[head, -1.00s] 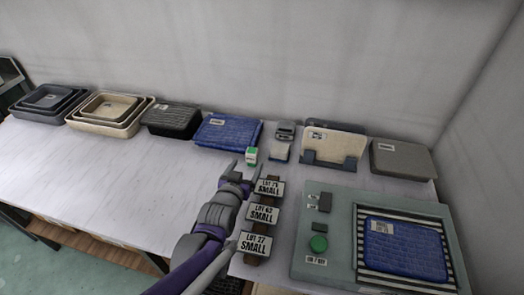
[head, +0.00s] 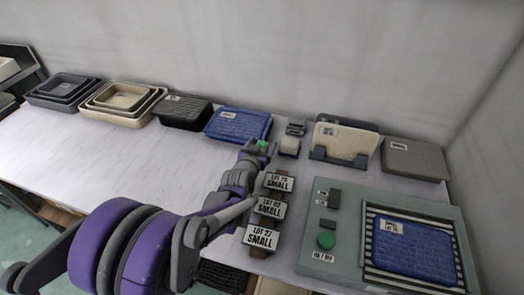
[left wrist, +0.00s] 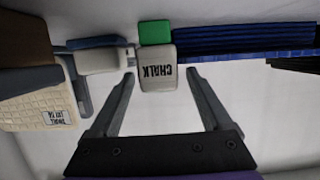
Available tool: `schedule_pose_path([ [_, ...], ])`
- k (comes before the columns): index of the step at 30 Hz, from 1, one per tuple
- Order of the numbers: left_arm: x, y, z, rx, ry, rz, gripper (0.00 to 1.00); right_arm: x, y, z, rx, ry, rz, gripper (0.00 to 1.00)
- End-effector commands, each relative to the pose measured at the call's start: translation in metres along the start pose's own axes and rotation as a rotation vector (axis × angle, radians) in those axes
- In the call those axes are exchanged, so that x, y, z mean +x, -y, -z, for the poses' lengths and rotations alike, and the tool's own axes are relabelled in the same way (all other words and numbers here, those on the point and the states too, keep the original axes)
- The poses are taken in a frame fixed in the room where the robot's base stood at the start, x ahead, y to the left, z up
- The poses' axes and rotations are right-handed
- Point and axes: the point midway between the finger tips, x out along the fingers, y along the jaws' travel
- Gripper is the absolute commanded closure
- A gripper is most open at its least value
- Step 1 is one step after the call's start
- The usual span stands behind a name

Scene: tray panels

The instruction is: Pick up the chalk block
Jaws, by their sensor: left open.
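The chalk block is a small white block with a green end, lettered CHALK. In the head view only its green top (head: 263,144) shows clearly, behind my left gripper (head: 255,152). In the left wrist view the chalk block (left wrist: 158,75) lies at the fingertips of my left gripper (left wrist: 161,74), which is open. One finger is on each side of the block in the picture, with light gaps beside it. I cannot tell how deep it sits between them. My right gripper is not in view.
A small white block (head: 289,147) stands close by on the right. A blue panel (head: 238,124) lies behind on the left, and a cream panel (head: 343,141) stands in a holder on the right. Lot signs (head: 270,207) stand near my forearm. The left tabletop is clear.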

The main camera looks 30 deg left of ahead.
Motion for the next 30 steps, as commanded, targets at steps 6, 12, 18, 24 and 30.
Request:
schedule_pose_path([
  [6,0.0000,-0.0003,0.0003,0.000,0.000,0.000,0.23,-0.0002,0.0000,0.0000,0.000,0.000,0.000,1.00],
  [12,-0.0002,-0.0003,0.0003,0.000,0.000,0.000,0.59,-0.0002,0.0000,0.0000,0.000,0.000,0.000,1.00],
  [18,-0.0003,-0.0003,0.0004,0.000,0.000,0.000,0.95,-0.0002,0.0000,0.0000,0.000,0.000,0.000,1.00],
  [24,-0.0003,-0.0003,0.0005,0.000,0.000,0.000,1.00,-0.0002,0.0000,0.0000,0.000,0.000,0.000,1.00],
  [30,-0.0033,-0.0002,0.0095,-0.001,-0.001,0.000,1.00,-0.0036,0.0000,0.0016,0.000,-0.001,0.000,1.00],
])
